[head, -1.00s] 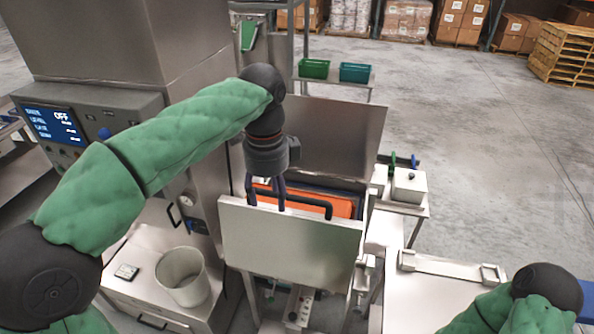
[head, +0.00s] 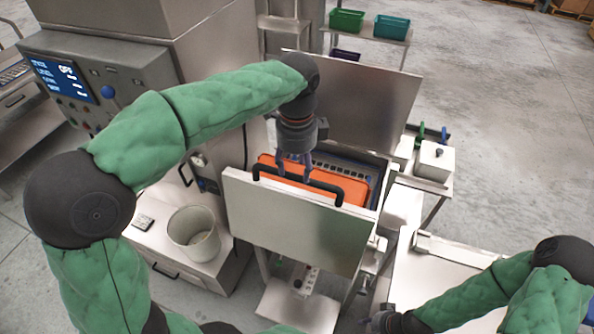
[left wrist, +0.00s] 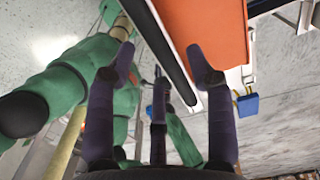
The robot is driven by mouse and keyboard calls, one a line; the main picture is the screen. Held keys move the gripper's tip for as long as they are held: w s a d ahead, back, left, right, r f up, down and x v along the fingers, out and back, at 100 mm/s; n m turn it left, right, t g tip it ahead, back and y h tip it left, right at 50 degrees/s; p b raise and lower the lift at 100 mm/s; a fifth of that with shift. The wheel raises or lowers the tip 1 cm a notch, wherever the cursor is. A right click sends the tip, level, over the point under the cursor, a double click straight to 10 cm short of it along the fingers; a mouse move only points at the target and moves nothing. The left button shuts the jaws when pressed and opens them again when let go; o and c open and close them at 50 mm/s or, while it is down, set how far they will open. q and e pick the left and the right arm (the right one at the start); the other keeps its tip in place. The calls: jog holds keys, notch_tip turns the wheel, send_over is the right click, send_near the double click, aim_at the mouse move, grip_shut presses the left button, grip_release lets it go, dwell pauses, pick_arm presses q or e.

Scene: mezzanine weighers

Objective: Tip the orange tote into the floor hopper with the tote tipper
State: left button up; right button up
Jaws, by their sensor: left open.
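The orange tote (head: 345,188) sits inside the metal tipper, partly hidden behind its front panel (head: 290,225). A black bar handle (head: 325,187) runs along the panel's top edge. My left gripper (head: 293,172) is open at this handle. In the left wrist view, the black bar (left wrist: 165,55) passes between the spread fingers (left wrist: 160,65), with the tote's orange surface (left wrist: 208,30) beside it. I cannot tell whether the fingers touch the bar. My right gripper (head: 383,321) is low at the bottom edge, mostly cut off, its fingers unclear.
A raised metal plate (head: 365,98) stands behind the tipper. A control cabinet with a screen (head: 65,80) and a pale bucket (head: 194,233) are on the left. A bench with a white box (head: 434,160) is on the right. Open floor lies at the upper right.

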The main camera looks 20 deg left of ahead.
aim_at(307, 193)
pick_arm(q)
jog(key=shift+s+f, duration=0.25)
jog(key=shift+f, duration=0.7)
jog(key=shift+w+f, duration=0.2)
jog(key=shift+f, duration=0.25)
jog(key=shift+s, duration=0.1)
grip_shut()
